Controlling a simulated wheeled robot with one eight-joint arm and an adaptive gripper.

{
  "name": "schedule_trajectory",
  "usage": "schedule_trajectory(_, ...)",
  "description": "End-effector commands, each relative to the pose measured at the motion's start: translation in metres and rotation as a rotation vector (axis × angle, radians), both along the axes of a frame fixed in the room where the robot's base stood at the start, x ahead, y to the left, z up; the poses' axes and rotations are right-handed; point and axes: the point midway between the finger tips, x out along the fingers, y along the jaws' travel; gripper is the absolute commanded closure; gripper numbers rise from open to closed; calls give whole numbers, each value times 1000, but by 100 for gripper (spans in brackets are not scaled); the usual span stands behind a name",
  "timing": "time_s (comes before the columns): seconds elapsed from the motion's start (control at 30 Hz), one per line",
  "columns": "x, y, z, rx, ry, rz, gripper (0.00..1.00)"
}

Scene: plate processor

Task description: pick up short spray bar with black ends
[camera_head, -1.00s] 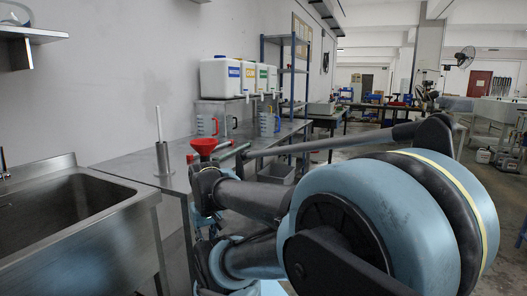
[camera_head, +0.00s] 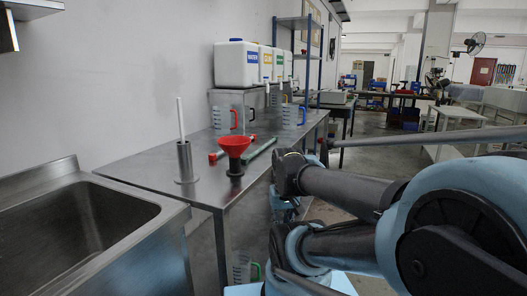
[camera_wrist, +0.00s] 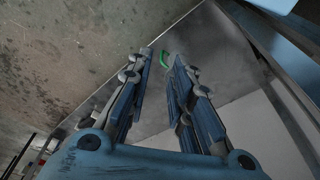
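I cannot make out a short spray bar with black ends in either view. In the head view, a bar with red ends (camera_head: 217,156) and a green bar (camera_head: 260,150) lie on the steel table (camera_head: 205,188), either side of a red funnel (camera_head: 234,145). My gripper (camera_wrist: 164,58) shows in the wrist view with its two fingers apart and nothing between them. A small green curved piece (camera_wrist: 164,60) shows beyond the fingertips, perhaps a jug handle. In the head view my arm hangs at the table's right edge, and I cannot make out the fingers there.
A steel sink (camera_head: 75,235) is at left. A metal holder with a white rod (camera_head: 185,160) stands on the table. Measuring jugs (camera_head: 228,119) and white canisters (camera_head: 236,66) stand farther back. A jug with a green handle (camera_head: 242,268) is low under the table.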

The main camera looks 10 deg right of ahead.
Motion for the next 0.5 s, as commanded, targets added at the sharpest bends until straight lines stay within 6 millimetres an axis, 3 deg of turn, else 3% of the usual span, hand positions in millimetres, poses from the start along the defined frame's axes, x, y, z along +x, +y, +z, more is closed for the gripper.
schedule_trajectory(0.23,-2,0,15,5,-10,-11,80)
schedule_trajectory(0.37,16,-2,41,20,-3,-45,80)
schedule_trajectory(0.5,44,-3,79,41,5,-96,80)
